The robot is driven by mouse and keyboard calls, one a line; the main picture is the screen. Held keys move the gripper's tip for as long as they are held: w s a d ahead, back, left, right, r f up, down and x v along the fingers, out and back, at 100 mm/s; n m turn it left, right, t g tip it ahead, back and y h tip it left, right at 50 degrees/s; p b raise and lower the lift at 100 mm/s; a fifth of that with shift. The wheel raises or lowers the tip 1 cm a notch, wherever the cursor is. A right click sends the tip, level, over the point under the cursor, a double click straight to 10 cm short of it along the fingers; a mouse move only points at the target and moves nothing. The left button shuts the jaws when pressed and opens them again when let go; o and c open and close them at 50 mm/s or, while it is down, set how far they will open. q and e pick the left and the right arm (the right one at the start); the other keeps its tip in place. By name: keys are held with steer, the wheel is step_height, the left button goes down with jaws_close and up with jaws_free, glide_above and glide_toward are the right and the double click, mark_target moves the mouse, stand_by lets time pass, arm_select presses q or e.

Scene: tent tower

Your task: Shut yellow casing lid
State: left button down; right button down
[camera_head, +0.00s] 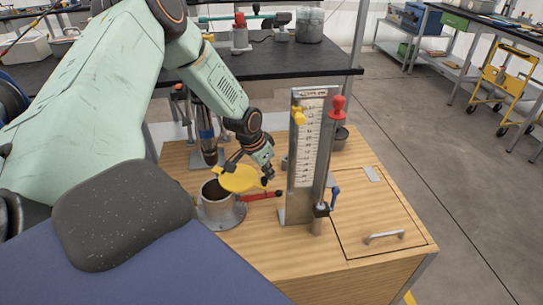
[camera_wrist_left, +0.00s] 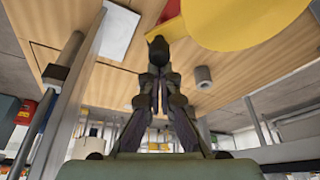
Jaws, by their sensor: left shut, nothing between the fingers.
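The yellow lid (camera_head: 240,178) is a round disc above and behind the rim of a grey cylindrical casing (camera_head: 222,213). The casing's dark opening shows, so the lid is not flat over it. My left gripper (camera_head: 266,178) is at the right edge of the lid, with its fingers shut and empty. In the left wrist view, the shut fingers (camera_wrist_left: 158,50) are close to the yellow lid (camera_wrist_left: 245,22), which fills the upper right. I cannot tell whether they touch. My right gripper is not in view.
A red-handled lever (camera_head: 262,196) lies right of the casing. An upright metal gauge panel (camera_head: 312,150) with a red knob and a blue-handled valve stands further right. The wooden bench top (camera_head: 275,245) is clear in front. A hatch with a handle (camera_head: 383,237) is at its right.

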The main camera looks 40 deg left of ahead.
arm_select(q)
steer(key=s+a+m+g+h+p, duration=0.1)
steer(key=s+m+p, duration=0.6)
steer(key=s, duration=1)
steer(key=shift+a+h+p, duration=0.45)
steer(key=shift+h+p, duration=0.05)
steer(key=shift+p, duration=0.7)
steer(key=shift+d+f, duration=0.1)
